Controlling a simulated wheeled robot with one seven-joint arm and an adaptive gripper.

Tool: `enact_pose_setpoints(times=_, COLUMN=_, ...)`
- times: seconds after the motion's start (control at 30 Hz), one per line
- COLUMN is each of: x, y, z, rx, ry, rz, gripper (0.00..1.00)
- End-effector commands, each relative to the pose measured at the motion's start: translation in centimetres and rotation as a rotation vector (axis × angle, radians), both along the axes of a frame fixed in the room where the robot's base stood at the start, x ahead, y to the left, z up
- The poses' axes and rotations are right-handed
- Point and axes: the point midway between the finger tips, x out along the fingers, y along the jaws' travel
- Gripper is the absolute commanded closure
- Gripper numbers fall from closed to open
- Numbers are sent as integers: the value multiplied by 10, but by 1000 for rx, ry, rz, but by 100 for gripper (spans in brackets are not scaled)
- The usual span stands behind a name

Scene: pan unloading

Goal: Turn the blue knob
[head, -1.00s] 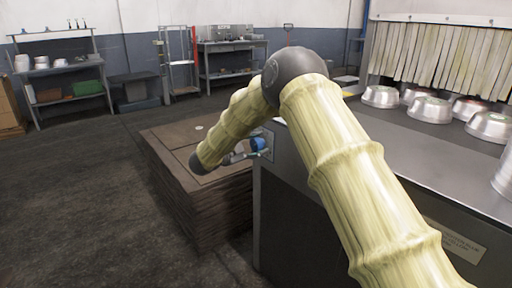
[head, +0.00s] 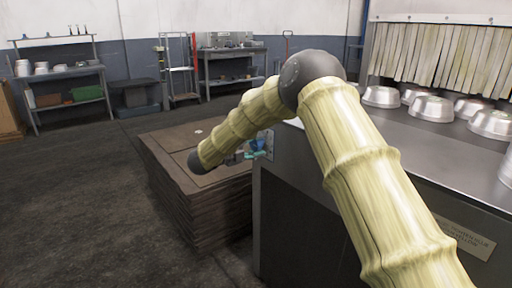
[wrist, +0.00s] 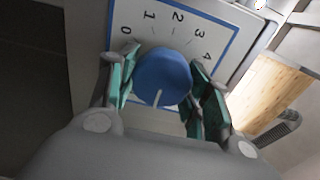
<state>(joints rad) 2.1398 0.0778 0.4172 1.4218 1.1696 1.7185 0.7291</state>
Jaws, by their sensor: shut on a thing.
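The blue knob (wrist: 162,76) sits on a white dial plate (wrist: 200,30) with a blue border and the numbers 0 to 4, in the wrist view. A pale pointer line on the knob faces the bottom of the picture, away from the numbers. My gripper (wrist: 162,92) has its green-padded fingers on both sides of the knob, shut on it. In the head view the knob (head: 258,145) shows small on the end face of the grey machine (head: 300,180), partly hidden by my gripper (head: 252,155).
A stack of brown sheets (head: 200,190) stands left of the machine, under my forearm. Several metal pans (head: 432,108) sit on the machine's top before a strip curtain (head: 440,55). Shelves (head: 62,80) stand by the far wall. The floor at left is clear.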

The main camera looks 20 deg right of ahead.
Motion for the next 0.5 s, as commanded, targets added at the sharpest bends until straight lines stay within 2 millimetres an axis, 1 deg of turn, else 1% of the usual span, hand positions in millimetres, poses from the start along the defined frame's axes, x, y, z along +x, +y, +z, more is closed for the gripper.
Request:
enact_pose_setpoints(times=0.03, x=-1, y=0, z=-3, rx=3, ry=1, rz=-1, gripper=75)
enact_pose_setpoints(times=0.43, x=-1, y=0, z=-3, rx=5, ry=-4, rz=-1, gripper=75)
enact_pose_setpoints(times=0.47, x=-1, y=0, z=-3, rx=5, ry=-4, rz=-1, gripper=49)
enact_pose_setpoints(times=0.5, x=-1, y=1, z=-3, rx=5, ry=-4, rz=-1, gripper=42)
